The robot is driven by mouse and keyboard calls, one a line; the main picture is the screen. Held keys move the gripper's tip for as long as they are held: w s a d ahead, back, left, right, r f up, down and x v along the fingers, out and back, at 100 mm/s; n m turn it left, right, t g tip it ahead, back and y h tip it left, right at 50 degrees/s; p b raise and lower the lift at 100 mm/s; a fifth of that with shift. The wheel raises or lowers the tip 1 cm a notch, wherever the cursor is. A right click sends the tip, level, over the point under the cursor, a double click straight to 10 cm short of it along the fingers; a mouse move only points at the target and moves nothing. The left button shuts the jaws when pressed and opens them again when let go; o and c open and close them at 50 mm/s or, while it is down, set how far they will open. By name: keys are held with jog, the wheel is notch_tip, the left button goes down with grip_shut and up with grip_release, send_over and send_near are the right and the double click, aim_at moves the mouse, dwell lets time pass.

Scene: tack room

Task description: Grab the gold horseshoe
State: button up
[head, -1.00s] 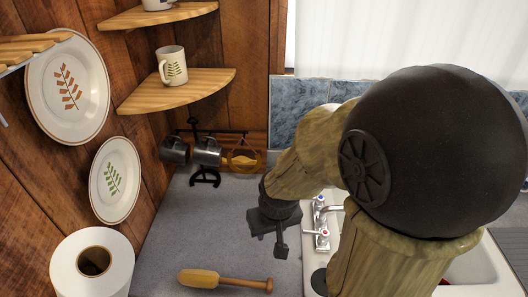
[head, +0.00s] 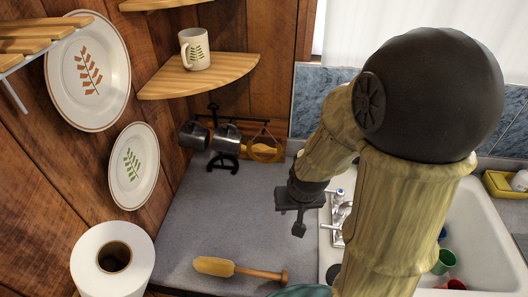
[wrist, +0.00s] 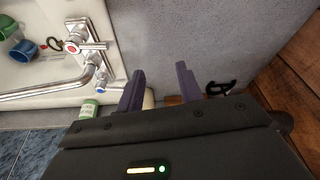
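Metal mugs (head: 227,140) hang beside the gold thing. A wooden-handled tool (head: 215,266) lies on the grey counter (head: 190,225). The sink (head: 478,235) and tap (head: 340,213) are at the right. A paper roll (head: 85,258) is at the left. The counter's middle is clear.

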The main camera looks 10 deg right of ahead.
jog(key=w+a+f+m+t+y+p, duration=0.5)
jog(key=w+a+f+m, duration=0.1)
jog(key=w+f+m, duration=0.25)
jog(key=d+r+m+t+h+p, duration=0.1)
jog(key=d+r+m+t+h, duration=0.2)
jog(key=m, duration=0.8)
jog(key=d+r+m+t+h+p, duration=0.2)
jog(key=m+t, duration=0.4)
jog(key=m, duration=0.6)
jog(key=shift+w+d+r+t+h+p, duration=0.35)
jog(key=shift+d+r+h, duration=0.15)
jog(key=shift+r+h, duration=0.4)
jog(key=shift+f, duration=0.1)
